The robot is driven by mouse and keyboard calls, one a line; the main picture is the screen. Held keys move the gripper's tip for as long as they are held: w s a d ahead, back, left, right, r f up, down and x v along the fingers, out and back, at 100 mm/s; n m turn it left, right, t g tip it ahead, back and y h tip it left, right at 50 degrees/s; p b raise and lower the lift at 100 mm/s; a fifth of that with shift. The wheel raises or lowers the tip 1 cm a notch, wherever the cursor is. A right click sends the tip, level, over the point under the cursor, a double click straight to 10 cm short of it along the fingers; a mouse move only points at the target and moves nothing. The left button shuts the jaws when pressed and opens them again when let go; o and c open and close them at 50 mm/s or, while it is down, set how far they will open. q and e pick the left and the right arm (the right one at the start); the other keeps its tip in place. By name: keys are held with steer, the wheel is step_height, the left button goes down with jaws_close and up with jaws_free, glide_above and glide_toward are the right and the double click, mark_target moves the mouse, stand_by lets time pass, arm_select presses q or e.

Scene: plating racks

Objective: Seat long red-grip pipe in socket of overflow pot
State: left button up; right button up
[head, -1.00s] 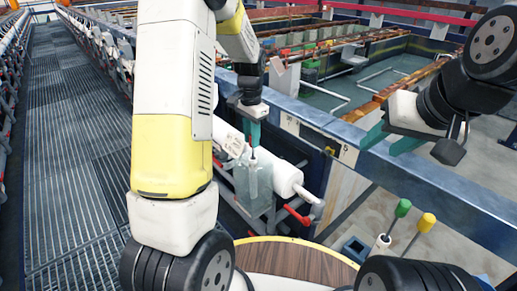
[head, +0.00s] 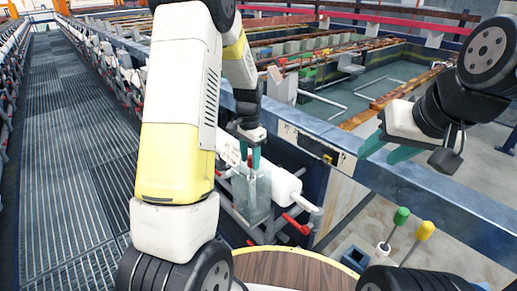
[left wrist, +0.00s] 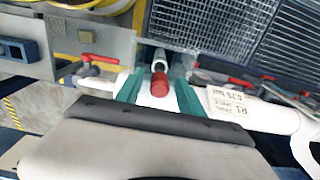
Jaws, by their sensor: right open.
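The red-grip pipe (head: 250,163) stands roughly upright in the clear overflow pot (head: 251,196) beside the rack. Its red end also shows in the left wrist view (left wrist: 159,86). My left gripper (head: 250,156) is directly above the pot, with its teal fingers apart on either side of the red grip. In the left wrist view (left wrist: 158,92) a gap shows between each finger and the grip. The socket and the pipe's lower end are too unclear to tell how deep it sits. My right gripper (head: 384,150) is open and empty over the blue rail at the right.
A white horizontal pipe (head: 284,185) with a label and red-handled valves (head: 298,224) run close by the pot. Green-grip (head: 401,216) and yellow-grip (head: 425,230) rods stand at the lower right near a blue square holder (head: 355,254). The grated walkway (head: 70,150) at left is clear.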

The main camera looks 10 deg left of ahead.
arm_select(q)
steer(key=shift+r, duration=0.15)
step_height(320, 180, up, 12)
steer(key=s+r+n+t+h, duration=0.1)
steer(key=s+r+n+t, duration=0.2)
steer(key=s+r, duration=0.65)
steer(key=s+d+n+t, duration=0.1)
steer(key=s+n, duration=0.1)
steer(key=s, duration=0.5)
steer(key=s+d+r+n+t+h, duration=0.1)
steer(key=s+n+t, duration=0.1)
steer(key=s, duration=0.5)
steer(key=shift+s+d+r, duration=0.2)
steer(key=shift+s+r, duration=0.05)
steer(key=shift+r, duration=0.05)
